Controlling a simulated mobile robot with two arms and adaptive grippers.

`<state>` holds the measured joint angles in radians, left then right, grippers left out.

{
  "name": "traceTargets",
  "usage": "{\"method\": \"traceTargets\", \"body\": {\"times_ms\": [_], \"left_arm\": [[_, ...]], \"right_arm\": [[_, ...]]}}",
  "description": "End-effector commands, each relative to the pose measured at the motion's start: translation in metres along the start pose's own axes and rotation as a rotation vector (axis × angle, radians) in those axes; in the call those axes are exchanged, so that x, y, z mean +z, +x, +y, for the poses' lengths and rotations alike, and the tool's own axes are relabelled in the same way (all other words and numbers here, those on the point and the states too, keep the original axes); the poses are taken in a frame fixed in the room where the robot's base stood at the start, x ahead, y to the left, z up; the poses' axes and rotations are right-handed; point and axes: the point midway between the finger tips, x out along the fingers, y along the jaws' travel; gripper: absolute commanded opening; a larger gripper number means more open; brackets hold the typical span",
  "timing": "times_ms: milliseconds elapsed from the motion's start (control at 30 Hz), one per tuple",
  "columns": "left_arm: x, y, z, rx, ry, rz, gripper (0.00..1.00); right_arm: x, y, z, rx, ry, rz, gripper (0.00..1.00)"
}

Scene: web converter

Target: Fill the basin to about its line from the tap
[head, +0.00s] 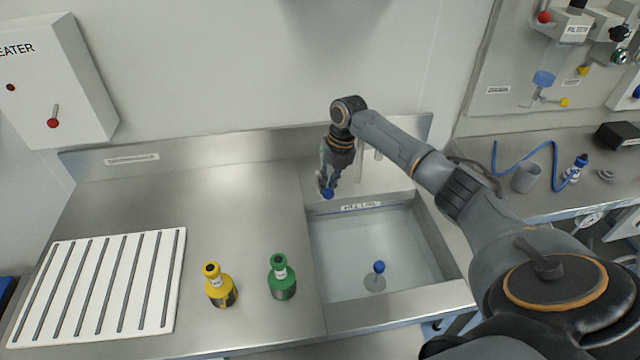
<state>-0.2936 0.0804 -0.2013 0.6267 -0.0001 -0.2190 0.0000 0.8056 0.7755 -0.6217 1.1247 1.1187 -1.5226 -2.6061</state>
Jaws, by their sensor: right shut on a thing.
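The steel basin (335,318) is sunk into the right part of the counter, with a partly readable label on its back rim. A stopper with a blue knob (379,267) stands at the basin floor. I cannot tell the water level or make out a fill line. The tap (361,172) rises behind the basin, partly hidden by my right arm. My right gripper (327,186) is at the basin's back left corner, pointing down, shut on a blue knob (328,194) that looks like the tap's handle. My left gripper is out of view.
A yellow bottle (220,288) and a green bottle (282,280) stand left of the basin. A white slotted rack (60,300) lies at the far left. A heater box (50,80) is on the wall. A side bench (540,200) on the right holds a cup and blue hose.

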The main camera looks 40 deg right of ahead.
Motion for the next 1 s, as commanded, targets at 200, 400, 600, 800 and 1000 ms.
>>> {"method": "traceTargets", "body": {"times_ms": [200,400,600,800,1000], "left_arm": [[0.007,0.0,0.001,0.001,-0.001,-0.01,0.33],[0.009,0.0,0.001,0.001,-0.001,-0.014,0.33],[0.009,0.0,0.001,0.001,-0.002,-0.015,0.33],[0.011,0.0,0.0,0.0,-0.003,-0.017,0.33],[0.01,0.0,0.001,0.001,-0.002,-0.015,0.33]], "right_arm": [[-0.008,0.008,0.0,-0.006,-0.008,0.028,0.0],[-0.008,0.008,0.0,-0.006,-0.007,0.028,0.33],[-0.006,0.005,-0.001,-0.005,-0.004,0.019,0.33],[-0.004,-0.005,-0.001,-0.004,-0.002,0.014,0.33],[-0.003,-0.043,-0.001,-0.003,-0.004,0.011,0.33]]}}
